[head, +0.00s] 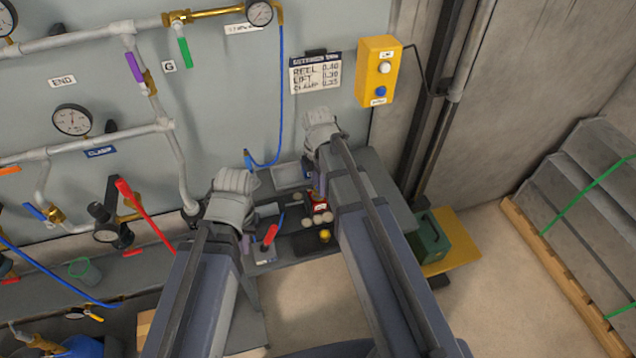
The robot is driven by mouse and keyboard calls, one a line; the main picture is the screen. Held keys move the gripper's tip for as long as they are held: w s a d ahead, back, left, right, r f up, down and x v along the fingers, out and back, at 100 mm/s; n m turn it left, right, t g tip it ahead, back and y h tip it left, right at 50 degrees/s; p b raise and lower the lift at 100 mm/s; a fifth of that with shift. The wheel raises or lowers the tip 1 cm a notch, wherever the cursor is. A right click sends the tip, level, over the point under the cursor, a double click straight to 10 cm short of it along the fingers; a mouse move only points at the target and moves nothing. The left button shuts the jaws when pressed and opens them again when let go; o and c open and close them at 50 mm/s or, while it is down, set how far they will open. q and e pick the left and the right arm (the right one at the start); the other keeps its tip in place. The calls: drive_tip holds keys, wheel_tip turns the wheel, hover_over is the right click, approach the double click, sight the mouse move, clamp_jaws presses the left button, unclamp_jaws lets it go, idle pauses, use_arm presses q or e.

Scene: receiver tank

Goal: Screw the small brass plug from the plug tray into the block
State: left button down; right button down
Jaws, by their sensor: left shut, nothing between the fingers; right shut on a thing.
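My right gripper (317,180) points down over the bench, just behind a small red part (320,205). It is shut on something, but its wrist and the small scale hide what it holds. My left gripper (245,240) is shut and empty, low at the left of the bench, beside a small grey box with a red lever (270,234). A dark tray (296,246) lies between the arms at the front. A yellow, brass-like piece (325,236) sits at its right, with several pale round pieces behind it. I cannot tell which part is the block.
The grey bench (390,205) stands against the panel wall with pipes and gauges. A blue hose (281,110) hangs down to it. A yellow button box (379,72) is on the wall. A green case (428,240) stands right of the bench.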

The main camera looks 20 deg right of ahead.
drive_tip(key=m, duration=0.3)
drive_tip(key=shift+w, duration=0.1)
drive_tip(key=c, duration=0.6)
unclamp_jaws()
drive_tip(key=n, duration=1.2)
